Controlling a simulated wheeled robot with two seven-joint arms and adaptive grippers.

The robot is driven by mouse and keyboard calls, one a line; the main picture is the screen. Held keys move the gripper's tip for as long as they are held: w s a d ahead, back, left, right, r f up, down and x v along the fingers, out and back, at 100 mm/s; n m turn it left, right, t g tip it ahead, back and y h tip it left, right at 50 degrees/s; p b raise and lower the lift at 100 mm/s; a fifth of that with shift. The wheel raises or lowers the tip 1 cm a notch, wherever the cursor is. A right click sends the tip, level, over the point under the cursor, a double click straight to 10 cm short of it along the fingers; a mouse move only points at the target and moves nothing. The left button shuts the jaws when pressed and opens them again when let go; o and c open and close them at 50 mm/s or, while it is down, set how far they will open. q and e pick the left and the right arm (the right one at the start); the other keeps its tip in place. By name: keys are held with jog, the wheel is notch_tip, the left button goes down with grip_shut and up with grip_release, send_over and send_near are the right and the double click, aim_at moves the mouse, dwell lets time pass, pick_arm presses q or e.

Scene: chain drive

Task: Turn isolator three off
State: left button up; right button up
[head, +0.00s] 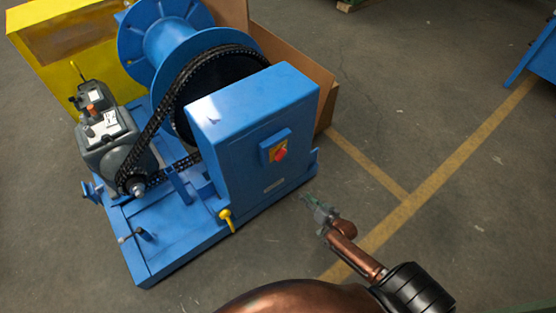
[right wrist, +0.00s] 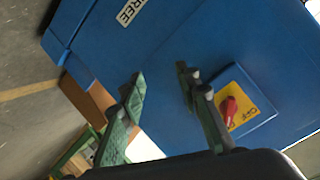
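The isolator is a red rotary switch (head: 280,154) on a yellow plate in a blue box, mounted on the tall blue cabinet (head: 250,110) in the head view. In the right wrist view, the red switch (right wrist: 228,111) sits on its yellow plate (right wrist: 245,98), where "OFF" lettering shows. A white label (right wrist: 130,11) ending in "REE" is on the cabinet. My right gripper (head: 318,208) is in front of and below the switch in the head view. Its fingers (right wrist: 159,75) are apart and empty, with the switch beyond the right finger. My left gripper is out of view.
The blue machine base (head: 165,240) carries a grey motor (head: 105,140), a black chain (head: 165,105) and a blue drum (head: 170,45). A yellow handle (head: 226,215) sticks out near the cabinet's lower front corner. The floor right of the machine is clear, with yellow lines (head: 430,185).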

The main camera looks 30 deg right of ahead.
aim_at(283, 157)
jog(key=w+r+t+b, duration=0.1)
jog(key=w+r, duration=0.3)
jog(key=w, duration=0.1)
jog(key=w+a+r+m+t+b, duration=0.1)
jog(key=w+r, duration=0.4)
jog(key=w+a+r+m+t+y+b, duration=0.1)
jog(key=w+r+t+b, duration=0.1)
jog(key=w+r, duration=0.3)
jog(key=shift+w+a, duration=0.1)
jog(key=shift+w, duration=0.05)
jog(key=shift+w+r, duration=0.15)
jog(key=shift+w, duration=0.7)
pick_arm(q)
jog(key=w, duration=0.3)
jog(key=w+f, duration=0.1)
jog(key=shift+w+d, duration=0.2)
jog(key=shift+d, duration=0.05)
pick_arm(e)
grip_shut()
